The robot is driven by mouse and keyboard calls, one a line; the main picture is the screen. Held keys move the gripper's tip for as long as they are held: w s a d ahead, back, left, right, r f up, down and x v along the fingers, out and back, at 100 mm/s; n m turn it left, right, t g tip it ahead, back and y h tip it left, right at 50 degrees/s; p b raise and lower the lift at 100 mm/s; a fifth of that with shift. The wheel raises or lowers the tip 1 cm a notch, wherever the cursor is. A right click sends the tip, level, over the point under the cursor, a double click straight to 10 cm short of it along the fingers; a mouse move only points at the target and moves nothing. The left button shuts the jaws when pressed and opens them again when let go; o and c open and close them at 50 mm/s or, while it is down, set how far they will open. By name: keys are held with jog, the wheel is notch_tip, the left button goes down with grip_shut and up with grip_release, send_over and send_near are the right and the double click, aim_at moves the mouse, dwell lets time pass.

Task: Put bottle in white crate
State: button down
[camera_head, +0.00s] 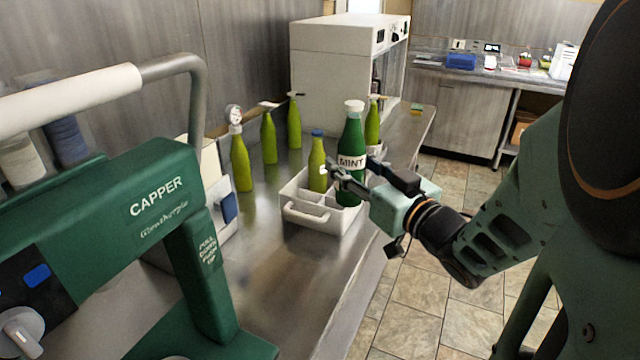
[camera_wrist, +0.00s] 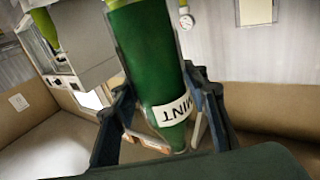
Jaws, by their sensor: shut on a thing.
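The green MINT bottle (camera_head: 351,138) with a white cap is upright in the head view. My gripper (camera_head: 350,178) is shut around its body, below the label. The bottle also fills the middle of the wrist view (camera_wrist: 150,55), between the two fingers. The white crate (camera_head: 312,217) sits on the metal counter, with dividers and a front handle. The bottle's lower end is at the crate's right side, near rim level; I cannot tell whether it is inside or just above a compartment. A yellow-green bottle with a blue cap (camera_head: 317,165) stands in the crate.
Several yellow-green bottles stand behind the crate, one topped by a gauge (camera_head: 235,118). A green capper (camera_head: 150,215) fills the left foreground. A white cabinet machine (camera_head: 335,65) stands at the back. The counter (camera_head: 270,265) in front of the crate is clear.

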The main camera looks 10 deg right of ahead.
jog(key=w+f+b, duration=0.9)
jog(key=w+f, duration=0.3)
jog(key=w, duration=0.2)
jog(key=shift+a+f, duration=0.3)
jog(key=shift+f, duration=0.05)
jog(key=shift+b, duration=0.3)
jog(key=shift+f+b, duration=0.6)
jog(key=shift+f, duration=0.05)
jog(key=c, duration=1.1)
grip_release()
jog(key=shift+c, duration=0.2)
jog(key=r+p+v, duration=0.1)
jog(key=p+v, duration=0.1)
jog(key=v, duration=1)
